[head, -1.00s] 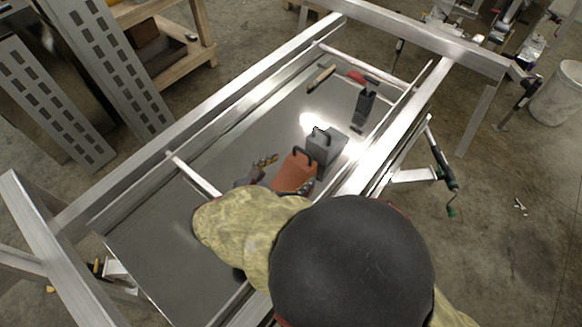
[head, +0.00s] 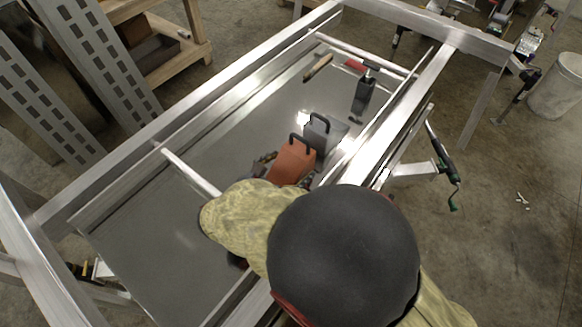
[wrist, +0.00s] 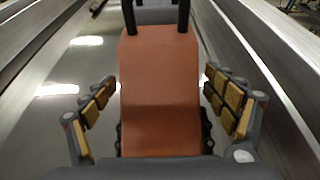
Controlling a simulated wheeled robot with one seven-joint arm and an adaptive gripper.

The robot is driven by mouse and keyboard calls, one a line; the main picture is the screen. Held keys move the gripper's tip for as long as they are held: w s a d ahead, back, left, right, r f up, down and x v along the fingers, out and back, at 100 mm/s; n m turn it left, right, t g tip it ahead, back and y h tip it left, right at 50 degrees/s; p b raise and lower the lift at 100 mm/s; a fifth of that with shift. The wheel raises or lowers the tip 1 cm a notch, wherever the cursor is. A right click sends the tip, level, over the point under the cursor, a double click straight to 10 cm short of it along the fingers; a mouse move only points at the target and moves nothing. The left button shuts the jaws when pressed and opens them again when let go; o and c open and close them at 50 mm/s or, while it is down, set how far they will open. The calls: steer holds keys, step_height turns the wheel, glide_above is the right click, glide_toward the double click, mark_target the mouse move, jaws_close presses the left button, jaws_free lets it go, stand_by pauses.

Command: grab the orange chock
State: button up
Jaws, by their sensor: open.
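The orange chock (head: 292,163) stands on the grey trailer floor (head: 190,250) in the head view, with a dark handle on top. In the wrist view the orange chock (wrist: 160,90) fills the middle, its sloped face towards me. My gripper (wrist: 163,105) is open, with one padded finger on each side of the chock and a gap visible on both sides. In the head view my gripper (head: 285,172) is partly hidden behind my arm and the chock.
A grey chock (head: 322,133) stands just behind the orange one. A dark jack-like part (head: 364,92), a wooden-handled tool (head: 318,67) and a red item (head: 355,65) lie farther back. Aluminium rails (head: 400,115) border the floor on both sides.

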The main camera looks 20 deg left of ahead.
mark_target(300, 160)
steer(key=shift+r+x, duration=0.15)
steer(key=shift+x, duration=1)
steer(key=shift+r+x, duration=0.1)
steer(key=shift+x, duration=1.05)
steer(key=shift+c, duration=0.6)
steer(key=c, duration=1.5)
steer(key=shift+c, duration=0.3)
